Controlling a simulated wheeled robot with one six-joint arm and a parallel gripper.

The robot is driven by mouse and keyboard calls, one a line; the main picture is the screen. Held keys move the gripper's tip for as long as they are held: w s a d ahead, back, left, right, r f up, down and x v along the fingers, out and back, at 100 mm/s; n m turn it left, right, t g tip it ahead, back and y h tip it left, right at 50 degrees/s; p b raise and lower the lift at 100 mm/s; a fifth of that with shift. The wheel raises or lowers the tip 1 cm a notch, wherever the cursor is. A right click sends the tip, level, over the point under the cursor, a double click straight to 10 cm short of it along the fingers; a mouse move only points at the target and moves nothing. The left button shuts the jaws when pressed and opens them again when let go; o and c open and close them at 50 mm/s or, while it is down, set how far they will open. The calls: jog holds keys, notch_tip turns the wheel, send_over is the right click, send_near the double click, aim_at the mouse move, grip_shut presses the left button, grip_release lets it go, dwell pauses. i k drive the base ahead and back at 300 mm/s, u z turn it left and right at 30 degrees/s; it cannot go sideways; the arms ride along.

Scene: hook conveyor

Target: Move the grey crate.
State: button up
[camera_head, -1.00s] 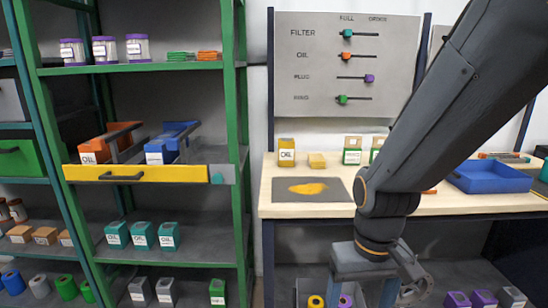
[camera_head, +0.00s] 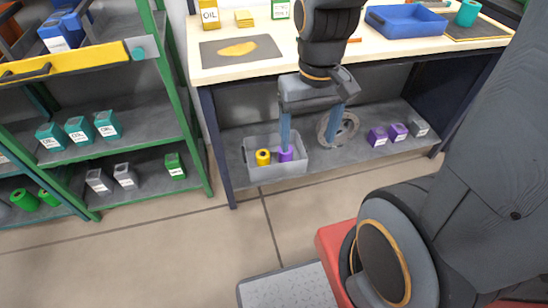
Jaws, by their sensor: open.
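The grey crate (camera_head: 279,170) stands on the low shelf under the workbench, near its left end. It holds a yellow roll (camera_head: 262,157) and a purple piece (camera_head: 286,154). My gripper (camera_head: 312,146) points down in front of the bench, with its two blue-grey fingers spread. The left finger overlaps the crate's right part in the picture, and the right finger is to the right of the crate. I cannot tell whether a finger touches the crate or is inside it.
A grey ring-shaped part (camera_head: 348,128) is right of the crate, partly behind the right finger. Purple blocks (camera_head: 387,134) and a grey block (camera_head: 418,128) sit further right. The bench top (camera_head: 220,66) overhangs the shelf. The floor (camera_head: 150,255) in front is clear at left.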

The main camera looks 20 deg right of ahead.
aim_at(271, 142)
jog(key=z, duration=1.1)
jog(key=i, duration=0.35)
jog(key=u, duration=0.05)
